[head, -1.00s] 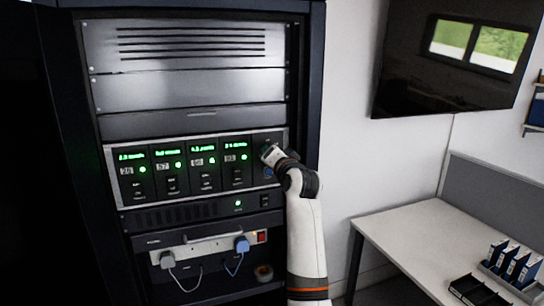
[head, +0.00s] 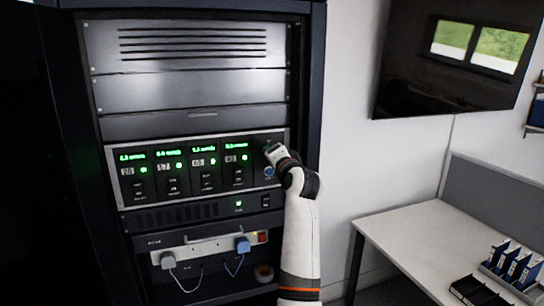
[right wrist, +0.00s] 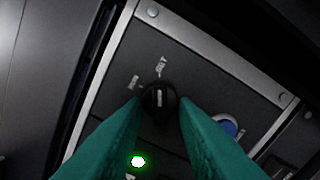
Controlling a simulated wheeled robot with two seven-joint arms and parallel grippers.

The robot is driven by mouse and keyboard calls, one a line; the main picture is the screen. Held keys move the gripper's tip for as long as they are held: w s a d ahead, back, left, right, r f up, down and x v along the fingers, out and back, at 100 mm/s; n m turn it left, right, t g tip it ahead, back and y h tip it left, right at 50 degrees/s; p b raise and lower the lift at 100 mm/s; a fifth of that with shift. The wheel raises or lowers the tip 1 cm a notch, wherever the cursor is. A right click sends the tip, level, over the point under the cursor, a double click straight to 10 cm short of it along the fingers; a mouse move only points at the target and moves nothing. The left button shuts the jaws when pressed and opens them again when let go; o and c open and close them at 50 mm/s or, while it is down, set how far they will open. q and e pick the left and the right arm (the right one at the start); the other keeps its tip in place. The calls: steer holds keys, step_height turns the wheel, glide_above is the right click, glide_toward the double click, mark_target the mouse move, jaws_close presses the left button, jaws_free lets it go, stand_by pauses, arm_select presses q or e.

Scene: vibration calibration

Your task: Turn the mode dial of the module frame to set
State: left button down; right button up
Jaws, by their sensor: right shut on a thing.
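The module frame (head: 109,168) is a grey panel across the middle of the rack, with several green-lit modules. Its mode dial (right wrist: 159,94) is a small black knob with a pale pointer line, seen in the right wrist view. The line stands nearly upright in that view, roughly toward the upper of two small labels (right wrist: 160,66); their words are too small to read. My right gripper (head: 268,153) is at the panel's right end, its green fingers shut on the dial from both sides. In the head view the gripper hides the dial. My left gripper is not in view.
A blue button (right wrist: 229,126) sits beside the dial, close to one finger. A green lamp (right wrist: 138,161) glows below it. A power strip with plugs (head: 205,250) is lower in the rack. A white desk (head: 420,235) stands at the right.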

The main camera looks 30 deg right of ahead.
steer(key=o, duration=1)
steer(key=b+v, duration=0.5)
steer(key=v, duration=0.7)
